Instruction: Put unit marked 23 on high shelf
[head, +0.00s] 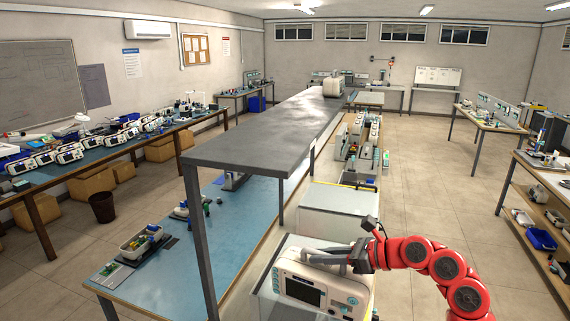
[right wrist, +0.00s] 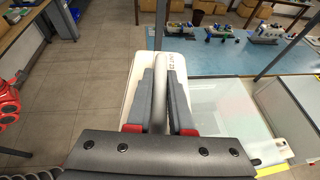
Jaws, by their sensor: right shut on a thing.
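A cream monitor unit (head: 339,297) with a dark screen and a top handle is at the bottom of the head view. The high shelf (head: 255,140) is a long grey board on posts, left of and beyond the unit. My left gripper is out of view.
Another pale unit (head: 333,87) stands at the shelf's far end; its near part is bare. A blue bench (head: 215,255) with parts lies under the shelf, and a grey post (head: 200,240) rises at its near end. Pale cabinets (head: 338,200) line the bench's right side.

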